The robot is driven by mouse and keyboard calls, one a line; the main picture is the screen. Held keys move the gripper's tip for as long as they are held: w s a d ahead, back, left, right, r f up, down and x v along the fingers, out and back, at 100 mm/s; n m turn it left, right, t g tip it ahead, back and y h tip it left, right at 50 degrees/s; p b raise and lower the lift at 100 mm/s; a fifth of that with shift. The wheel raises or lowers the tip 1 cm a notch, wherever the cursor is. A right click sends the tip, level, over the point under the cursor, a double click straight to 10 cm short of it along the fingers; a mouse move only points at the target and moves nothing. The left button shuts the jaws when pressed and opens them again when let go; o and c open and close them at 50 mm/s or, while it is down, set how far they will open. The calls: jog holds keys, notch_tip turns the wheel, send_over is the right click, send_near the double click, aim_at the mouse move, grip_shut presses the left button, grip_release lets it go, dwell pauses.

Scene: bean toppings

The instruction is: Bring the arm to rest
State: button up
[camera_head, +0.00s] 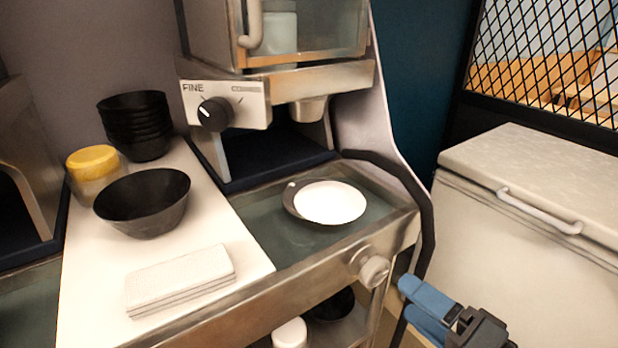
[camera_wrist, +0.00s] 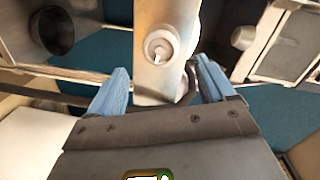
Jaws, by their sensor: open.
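My gripper (camera_head: 408,299) is at the lower right of the head view, in front of the counter's metal edge and beside the white chest. Its two blue fingers are apart, and nothing shows between them there. In the wrist view my gripper (camera_wrist: 160,72) is also open, with a blue finger at each side. A metal panel with a round knob (camera_wrist: 160,47) shows between and beyond the fingers; I cannot tell how far off it is. My gripper appears to hold nothing.
A machine marked FINE (camera_head: 230,105) stands above a white dish (camera_head: 330,203). A black bowl (camera_head: 145,205), stacked black bowls (camera_head: 135,125), a yellow-lidded jar (camera_head: 93,165) and folded cloths (camera_head: 180,280) are on the left board. A white chest (camera_head: 530,240) with a handle stands right.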

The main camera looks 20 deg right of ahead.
jog(key=s+d+f+n+g+h, duration=0.1)
jog(key=s+f+n+g+h, duration=0.3)
jog(key=s, duration=0.9)
jog(key=s+a+r+n+t+h, duration=0.1)
jog(key=s+n, duration=0.5)
jog(key=s, duration=0.7)
jog(key=shift+s+a+r+n+t+h, duration=0.15)
jog(key=shift+a+r+n+t+h, duration=0.15)
jog(key=shift+a+r+t, duration=0.75)
